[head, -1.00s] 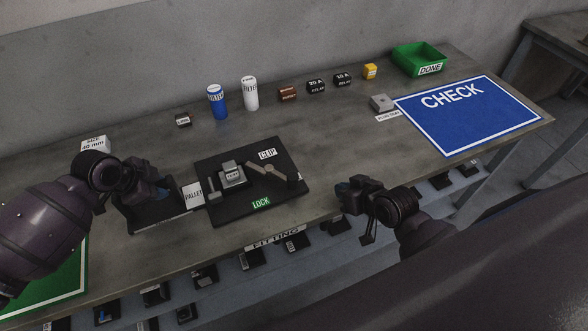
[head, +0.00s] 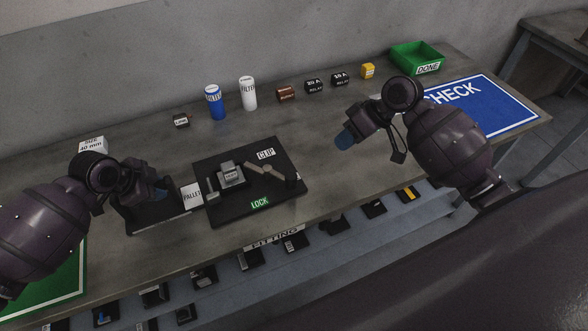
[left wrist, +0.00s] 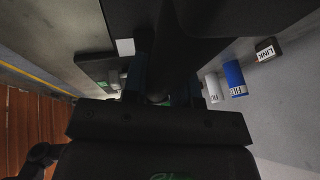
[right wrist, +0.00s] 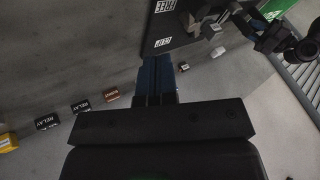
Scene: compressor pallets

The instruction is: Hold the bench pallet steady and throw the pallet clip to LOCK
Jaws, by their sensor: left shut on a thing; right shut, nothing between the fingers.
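The bench pallet (head: 225,213) is a black board lying on the bench, with a white CLIP label and a green LOCK label. The pallet clip (head: 265,171) is a grey-brown bar lying slantwise between the two labels. A small grey block (head: 231,174) sits beside it on the board. My left gripper (head: 163,189) is shut on a dark part at the pallet's left end, beside the PALLET label; its fingers hide most of that part. My right gripper (head: 346,139) is shut and empty, in the air to the right of the pallet, apart from the clip.
Along the back stand a blue filter (head: 214,103), a white filter (head: 248,94), several small boxes and a green DONE bin (head: 418,57). A blue CHECK mat (head: 505,105) lies at the right, partly behind my right arm. Parts sit on a shelf below the front edge.

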